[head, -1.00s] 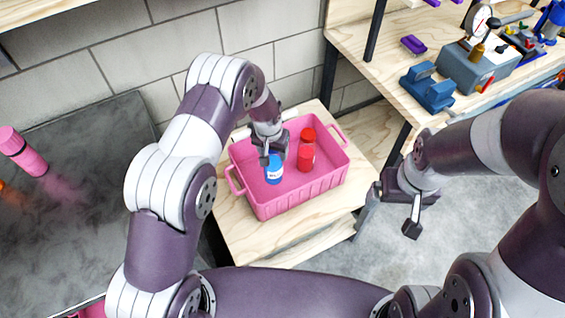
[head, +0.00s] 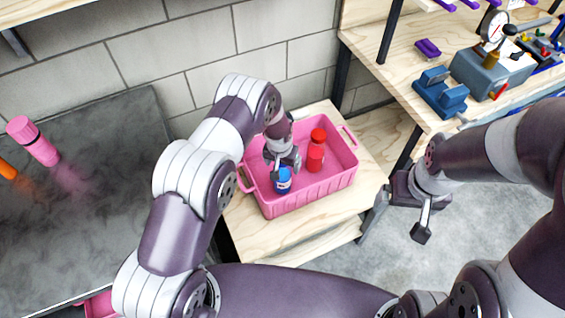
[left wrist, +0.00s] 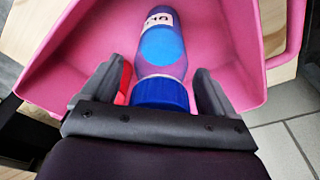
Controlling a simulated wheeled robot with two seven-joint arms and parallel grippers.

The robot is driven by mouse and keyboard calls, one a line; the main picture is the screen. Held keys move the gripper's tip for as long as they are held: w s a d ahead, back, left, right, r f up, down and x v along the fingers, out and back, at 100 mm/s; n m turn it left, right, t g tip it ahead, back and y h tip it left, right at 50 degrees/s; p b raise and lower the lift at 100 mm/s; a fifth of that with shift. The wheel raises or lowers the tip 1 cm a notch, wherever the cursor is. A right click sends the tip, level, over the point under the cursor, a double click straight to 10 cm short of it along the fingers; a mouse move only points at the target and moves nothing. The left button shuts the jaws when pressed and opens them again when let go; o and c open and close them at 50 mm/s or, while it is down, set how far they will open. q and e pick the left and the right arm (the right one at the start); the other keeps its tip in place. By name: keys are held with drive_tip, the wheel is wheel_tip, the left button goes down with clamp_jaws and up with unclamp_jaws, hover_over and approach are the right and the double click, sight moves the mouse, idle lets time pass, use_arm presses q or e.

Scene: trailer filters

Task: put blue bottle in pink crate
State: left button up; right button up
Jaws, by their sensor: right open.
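The blue bottle (head: 283,182) is inside the pink crate (head: 318,192), near its left front corner. In the left wrist view the bottle (left wrist: 162,50) shows its label and blue cap, with the crate's pink wall (left wrist: 60,65) around it. My left gripper (head: 284,168) is at the cap end of the bottle. In the left wrist view its fingers (left wrist: 160,92) stand apart on both sides of the blue cap, with a gap visible beside the cap. My right gripper (head: 398,222) is open and empty, to the right of the crate.
A red bottle (head: 316,152) stands in the crate beside the blue one. The crate rests on a wooden table (head: 250,240). A dark bench (head: 90,210) at left holds a pink bottle (head: 33,140) and an orange item (head: 7,169). A workbench with tools (head: 490,70) is at upper right.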

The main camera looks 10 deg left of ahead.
use_arm(q)
drive_tip(key=r, duration=0.4)
drive_tip(key=s+r, duration=0.1)
drive_tip(key=r, duration=0.3)
drive_tip(key=s+r, duration=0.1)
drive_tip(key=r, duration=0.3)
drive_tip(key=shift+a+r, duration=0.25)
drive_tip(key=s+a+r+n, duration=0.1)
drive_tip(key=s+a+r, duration=0.3)
drive_tip(key=s+r, duration=0.3)
drive_tip(key=s+a+r+n, duration=0.1)
drive_tip(key=s+a+r, duration=0.3)
drive_tip(key=s+r, duration=0.4)
drive_tip(key=s, duration=0.6)
drive_tip(key=shift+a, duration=0.2)
